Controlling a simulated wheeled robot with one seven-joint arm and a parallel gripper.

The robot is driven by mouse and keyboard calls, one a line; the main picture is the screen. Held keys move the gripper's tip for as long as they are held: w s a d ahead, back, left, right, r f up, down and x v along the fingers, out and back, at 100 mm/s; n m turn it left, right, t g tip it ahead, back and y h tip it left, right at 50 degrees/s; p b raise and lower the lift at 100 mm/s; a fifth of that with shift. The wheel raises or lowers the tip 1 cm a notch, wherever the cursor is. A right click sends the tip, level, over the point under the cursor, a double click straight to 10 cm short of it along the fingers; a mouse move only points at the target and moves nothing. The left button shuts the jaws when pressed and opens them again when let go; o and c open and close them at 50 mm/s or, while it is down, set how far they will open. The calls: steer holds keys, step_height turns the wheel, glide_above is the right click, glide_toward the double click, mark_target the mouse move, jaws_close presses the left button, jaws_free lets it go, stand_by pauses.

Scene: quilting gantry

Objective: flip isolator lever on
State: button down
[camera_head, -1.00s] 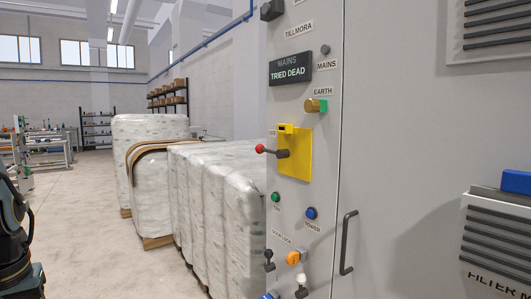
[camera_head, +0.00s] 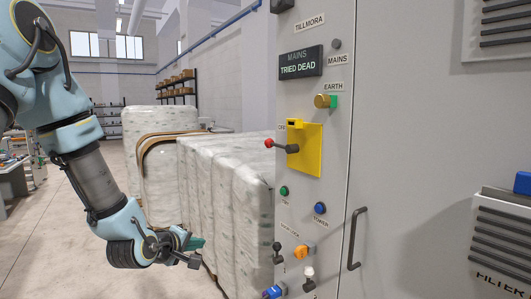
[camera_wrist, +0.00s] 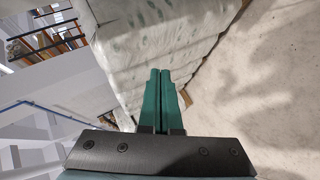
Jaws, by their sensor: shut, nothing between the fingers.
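The isolator lever (camera_head: 284,147) is a dark arm with a red ball at its left end, set on a yellow plate (camera_head: 307,160) on the grey cabinet. It points left, nearly level, beside a label that seems to read OFF. My gripper (camera_head: 197,243) is to the left of the cabinet and lower than the lever, well apart from it. In the wrist view its two green fingers (camera_wrist: 160,98) lie together, shut and empty. The lever does not show in the wrist view.
The grey cabinet (camera_head: 410,130) carries a display (camera_head: 301,62) reading TRIED DEAD, a brass EARTH knob (camera_head: 323,101), buttons and small switches below, and a door handle (camera_head: 354,239). Wrapped bales (camera_head: 228,190) stand behind my gripper. Open floor lies at the left.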

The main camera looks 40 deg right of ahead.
mark_target(268, 146)
steer(key=s+d+r+n+t+h, duration=0.3)
steer(key=s+d+r+n+h, duration=0.1)
steer(key=r+n, duration=0.3)
steer(key=s+d+r+n+t+h+p, duration=0.1)
steer(key=s+d+r+n+t+h, duration=0.2)
steer(key=d+r+n, duration=0.4)
steer(key=shift+s+d+r+n+h, duration=0.15)
steer(key=shift+s+r+n+h, duration=0.4)
steer(key=shift+h, duration=0.65)
steer(key=p+x, duration=0.6)
steer(key=x, duration=0.7)
steer(key=shift+r+p, duration=0.3)
steer(key=shift+p, duration=0.1)
steer(key=shift+w+d, duration=0.3)
steer(key=shift+d, duration=0.05)
steer(key=shift+m+h+b, duration=0.4)
steer(key=shift+m+b, duration=0.05)
steer(key=shift+b, duration=0.2)
